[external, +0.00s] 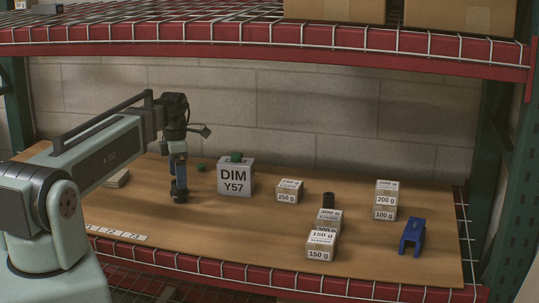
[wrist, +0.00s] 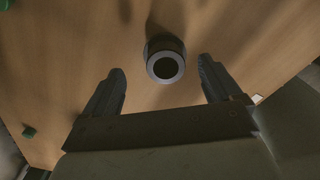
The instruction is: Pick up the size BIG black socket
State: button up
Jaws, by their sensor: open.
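In the wrist view a black round socket (wrist: 165,62) with a grey ring-shaped end face and dark hole stands on the wooden table. My gripper (wrist: 161,72) is open, one finger to each side of the socket, with gaps between. In the external view my gripper (external: 179,190) points down low over the table, left of the white DIM Y57 box. The socket is hard to tell from the dark fingers there. Another black cylinder (external: 328,200) shows among the weight boxes at the right. The frames do not clearly show which one is BIG.
The DIM Y57 box (external: 236,180) stands just right of my gripper, with a green piece (external: 236,157) on top. Small weight boxes (external: 321,245) and a blue bracket (external: 411,237) are further right. A red shelf beam (external: 270,42) crosses above. The table between is bare.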

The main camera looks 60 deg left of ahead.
aim_at(179, 192)
jog(key=shift+d+f, duration=0.2)
jog(key=shift+f, duration=1.1)
jog(key=shift+d+f, duration=0.15)
jog(key=shift+f, duration=1.15)
jog(key=shift+c, duration=0.2)
jog(key=c, duration=1.1)
jog(key=shift+r, duration=0.1)
